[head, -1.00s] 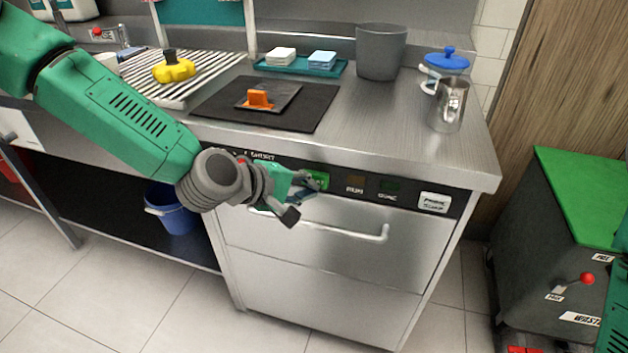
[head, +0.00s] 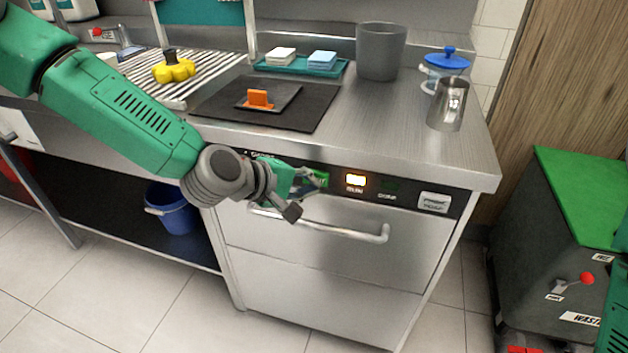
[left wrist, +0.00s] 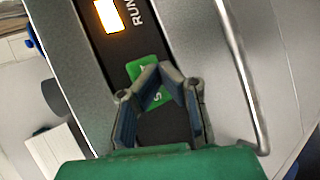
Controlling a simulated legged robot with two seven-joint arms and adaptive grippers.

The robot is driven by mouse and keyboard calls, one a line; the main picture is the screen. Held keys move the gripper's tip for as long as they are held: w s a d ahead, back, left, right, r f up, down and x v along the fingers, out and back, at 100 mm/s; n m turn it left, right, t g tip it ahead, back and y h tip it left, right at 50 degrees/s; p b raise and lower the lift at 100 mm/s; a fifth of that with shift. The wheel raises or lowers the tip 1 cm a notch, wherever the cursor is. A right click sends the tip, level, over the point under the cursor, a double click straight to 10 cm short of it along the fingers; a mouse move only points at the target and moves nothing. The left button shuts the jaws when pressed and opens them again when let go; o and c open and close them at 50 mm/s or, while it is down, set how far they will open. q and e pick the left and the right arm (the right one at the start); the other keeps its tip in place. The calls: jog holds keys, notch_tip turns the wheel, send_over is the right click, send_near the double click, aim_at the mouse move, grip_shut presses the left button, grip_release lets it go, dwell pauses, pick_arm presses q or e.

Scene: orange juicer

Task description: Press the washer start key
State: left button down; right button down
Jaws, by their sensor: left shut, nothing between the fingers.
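The washer (head: 300,245) is a steel under-counter machine with a black control strip along its top front. Its green start key (head: 321,178) shows just beyond my left gripper (head: 312,188). In the left wrist view the green key (left wrist: 143,70) lies at the closed fingertips (left wrist: 160,70), which partly cover its lettering. The fingers are shut with nothing between them; whether they touch the key I cannot tell. The RUN lamp (head: 355,180) glows yellow-orange, also in the left wrist view (left wrist: 109,15). The DONE lamp (head: 388,186) is dark. My right gripper is not in view.
The washer's bar handle (head: 340,231) runs just below the strip. A black mat (head: 215,100) with an orange-handled piece, a grey bin (head: 380,52) and a steel jug (head: 449,104) stand on the counter. A blue bucket (head: 178,215) sits below left.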

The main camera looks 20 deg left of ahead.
pick_arm(q)
jog(key=shift+s, duration=0.95)
jog(key=s+p, duration=0.1)
jog(key=s, duration=0.4)
dwell(0.7)
jog(key=s+a+f+m+g+y, duration=0.25)
jog(key=s+f+m+g, duration=0.25)
jog(key=s+f, duration=0.8)
jog(key=s+a+f+m+g+y, duration=0.3)
jog(key=s+a+f+m+y, duration=0.1)
jog(key=s+a+f+m, duration=0.3)
jog(key=s+a+f, duration=0.2)
jog(key=s+a, duration=0.2)
jog(key=s, duration=0.2)
jog(key=shift+a+m+g, duration=0.15)
jog(key=shift+m+g, duration=0.25)
